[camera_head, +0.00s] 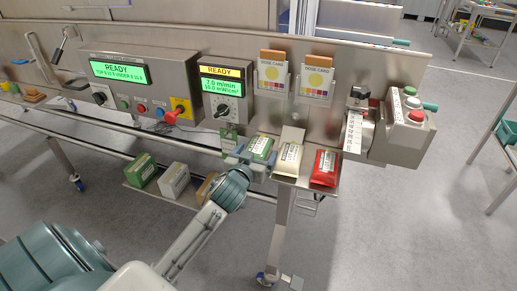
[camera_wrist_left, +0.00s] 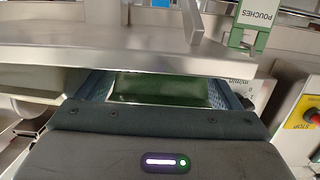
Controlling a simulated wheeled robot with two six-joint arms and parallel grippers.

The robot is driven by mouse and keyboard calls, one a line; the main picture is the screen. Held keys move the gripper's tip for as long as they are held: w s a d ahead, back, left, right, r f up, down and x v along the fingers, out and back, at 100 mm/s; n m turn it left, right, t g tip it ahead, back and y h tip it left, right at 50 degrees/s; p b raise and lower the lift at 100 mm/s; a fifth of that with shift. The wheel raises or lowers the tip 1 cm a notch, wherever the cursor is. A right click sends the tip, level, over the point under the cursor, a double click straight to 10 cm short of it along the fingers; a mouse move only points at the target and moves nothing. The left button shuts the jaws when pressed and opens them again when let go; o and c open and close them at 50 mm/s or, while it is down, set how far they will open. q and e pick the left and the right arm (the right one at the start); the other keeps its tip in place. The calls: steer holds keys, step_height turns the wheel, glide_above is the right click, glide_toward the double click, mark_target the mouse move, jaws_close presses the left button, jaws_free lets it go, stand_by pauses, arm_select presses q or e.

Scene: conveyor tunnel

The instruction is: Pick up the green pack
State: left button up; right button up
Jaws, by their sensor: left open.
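The green pack (camera_head: 261,147) with a white label lies leftmost in a row of packs on a small metal shelf. My left gripper (camera_head: 250,157) is at this pack, with its jaws open and one finger on each side. In the left wrist view the green pack (camera_wrist_left: 160,90) shows between the two blue-grey fingers (camera_wrist_left: 160,94). A metal edge hides part of it there, and I cannot tell whether the fingers touch it. My right gripper is not in view.
A cream pack (camera_head: 289,157) and a red pack (camera_head: 325,167) lie to the right. Green (camera_head: 141,170), white (camera_head: 174,180) and brown (camera_head: 207,186) boxes stand lower down. Control panels (camera_head: 140,90) and a button box (camera_head: 404,125) line the machine. Open floor lies right.

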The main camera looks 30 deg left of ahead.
arm_select(q)
steer(key=shift+w+a+f, duration=0.1)
steer(key=shift+w, duration=0.3)
steer(key=shift+c, duration=0.5)
steer(key=c, duration=1.3)
